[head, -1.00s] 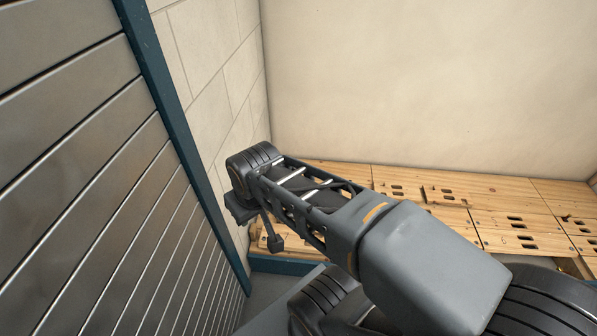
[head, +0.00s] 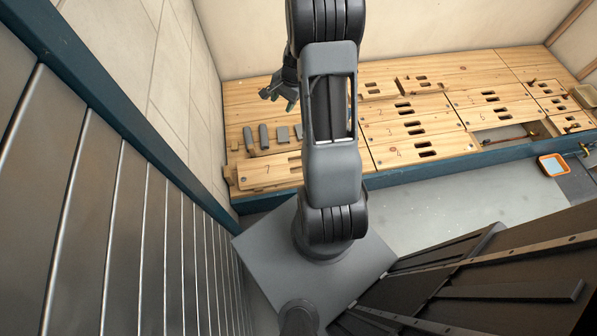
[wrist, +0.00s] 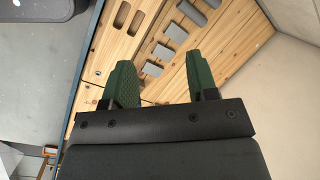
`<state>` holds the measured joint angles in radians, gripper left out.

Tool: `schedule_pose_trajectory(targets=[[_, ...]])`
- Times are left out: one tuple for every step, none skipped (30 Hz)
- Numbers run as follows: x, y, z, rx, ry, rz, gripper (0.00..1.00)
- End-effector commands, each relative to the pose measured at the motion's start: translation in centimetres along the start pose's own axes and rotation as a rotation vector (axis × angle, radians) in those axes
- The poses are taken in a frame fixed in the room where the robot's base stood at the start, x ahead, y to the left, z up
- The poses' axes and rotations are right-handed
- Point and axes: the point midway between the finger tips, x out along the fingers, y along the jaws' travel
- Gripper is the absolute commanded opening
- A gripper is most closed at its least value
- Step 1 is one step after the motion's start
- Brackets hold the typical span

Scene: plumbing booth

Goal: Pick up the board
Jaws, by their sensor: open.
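A light wooden board (head: 268,174) marked 7 lies at the near left edge of the wooden bench top, and its right part is hidden behind my arm. In the wrist view a slotted wooden board (wrist: 124,38) lies left of the fingers; it appears to be the same one. Other numbered, slotted boards, such as one (head: 385,132) right of my arm, lie on the bench. The pictures do not settle which board is meant. My gripper (head: 279,92) is above the back left of the bench. In the wrist view its green fingers (wrist: 161,77) are apart with nothing held between them.
Several grey blocks (head: 264,137) lie in a row behind board 7. A ribbed metal shutter (head: 110,210) and a block wall (head: 165,75) rise on the left. An orange tray (head: 553,165) sits at the right. Grey floor (head: 440,195) before the bench is clear.

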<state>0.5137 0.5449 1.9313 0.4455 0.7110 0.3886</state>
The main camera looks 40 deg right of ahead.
Motion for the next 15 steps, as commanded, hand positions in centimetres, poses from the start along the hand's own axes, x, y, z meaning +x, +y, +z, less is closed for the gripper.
schedule_pose_trajectory(targets=[[5.0,2.0,-2.7,0.113,-0.024,0.002,0.53],[6.8,2.8,-3.9,0.173,-0.032,-0.002,0.53],[9.2,3.9,-5.4,0.25,-0.043,-0.005,0.53],[11.0,4.8,-6.4,0.304,-0.051,-0.008,0.53],[12.6,5.6,-7.2,0.357,-0.059,-0.01,0.53],[14.7,6.8,-8.3,0.42,-0.067,-0.012,0.53],[16.1,7.6,-9.0,0.466,-0.073,-0.014,0.53],[17.4,8.3,-9.6,0.507,-0.079,-0.015,0.53],[19.1,9.3,-10.2,0.559,-0.086,-0.016,0.53],[20.1,10.0,-10.6,0.592,-0.09,-0.017,0.53],[21.1,10.7,-11.0,0.623,-0.094,-0.017,0.53],[22.2,11.3,-11.4,0.66,-0.098,-0.019,0.53],[23.0,11.8,-11.6,0.682,-0.1,-0.019,0.53],[23.6,12.3,-11.8,0.702,-0.103,-0.019,0.53],[24.3,12.7,-12.0,0.725,-0.106,-0.02,0.53]])
